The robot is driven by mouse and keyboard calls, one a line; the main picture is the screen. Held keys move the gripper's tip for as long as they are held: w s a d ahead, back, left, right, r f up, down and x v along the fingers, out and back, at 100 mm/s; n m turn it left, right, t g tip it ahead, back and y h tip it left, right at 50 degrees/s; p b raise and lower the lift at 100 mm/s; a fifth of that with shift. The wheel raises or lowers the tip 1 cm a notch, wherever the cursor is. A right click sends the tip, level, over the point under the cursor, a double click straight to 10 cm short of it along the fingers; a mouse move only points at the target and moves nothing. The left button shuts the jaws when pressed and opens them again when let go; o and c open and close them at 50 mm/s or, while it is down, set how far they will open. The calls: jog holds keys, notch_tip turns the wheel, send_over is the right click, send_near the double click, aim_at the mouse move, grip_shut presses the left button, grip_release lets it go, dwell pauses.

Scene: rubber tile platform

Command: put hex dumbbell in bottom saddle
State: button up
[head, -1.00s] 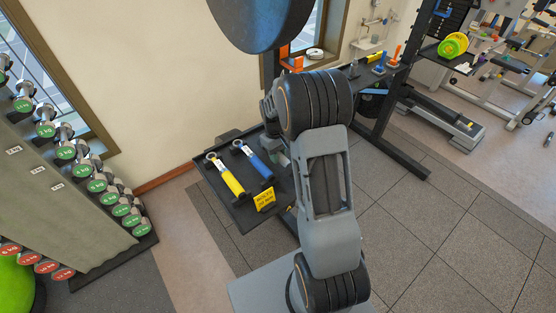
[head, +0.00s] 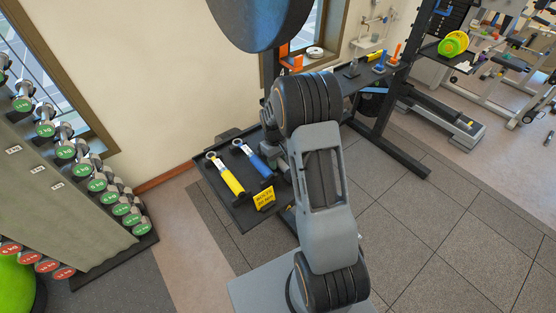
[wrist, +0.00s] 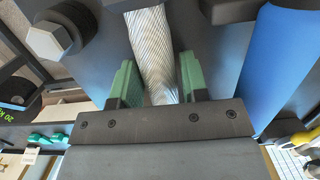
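A knurled metal handle (wrist: 153,45), apparently the hex dumbbell's, runs from the top edge down between the green finger pads of my gripper (wrist: 161,85) in the wrist view. The pads lie close along both sides of it; I cannot tell whether they press on it. The dumbbell's heads are not clearly visible. In the head view my own arm hides the gripper and the dumbbell, over the right side of a dark tray (head: 243,218). I cannot make out which saddle is the bottom one.
A yellow-handled tool (head: 227,176) and a blue-handled tool (head: 254,160) lie in the tray near a yellow sign (head: 263,198). The blue handle also shows close at right in the wrist view (wrist: 278,65). A dumbbell rack (head: 85,200) stands at left.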

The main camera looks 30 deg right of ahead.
jog(key=shift+o, duration=1.4)
jog(key=shift+s+a+r, duration=0.1)
